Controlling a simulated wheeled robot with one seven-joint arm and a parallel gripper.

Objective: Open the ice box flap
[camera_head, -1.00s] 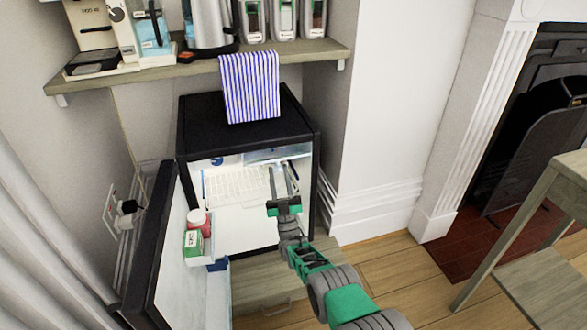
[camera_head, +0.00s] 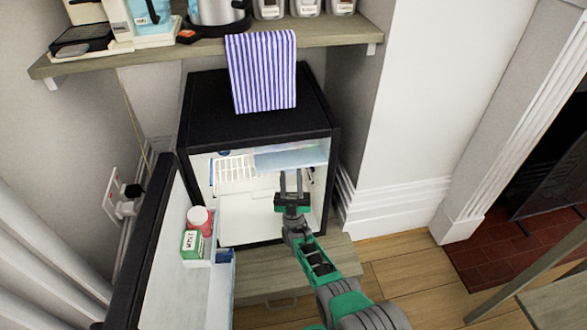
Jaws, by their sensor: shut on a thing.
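The black mini fridge (camera_head: 255,110) stands with its door (camera_head: 145,245) swung wide open to the left. The ice box flap (camera_head: 290,157) is a pale bluish panel across the upper right of the white interior. It looks tilted, with its lower edge towards me. My gripper (camera_head: 291,174) reaches into the fridge from the lower right. Its two fingers point up at the flap's lower edge and are shut on it. The exact contact is too small to see clearly.
The door shelf holds a red-and-white jar (camera_head: 199,219) and a green-and-white box (camera_head: 193,244). A striped cloth (camera_head: 262,72) hangs over the fridge top from a wooden shelf (camera_head: 330,35). A white wall pillar (camera_head: 405,110) stands close on the right. Wooden floor (camera_head: 400,272) is clear there.

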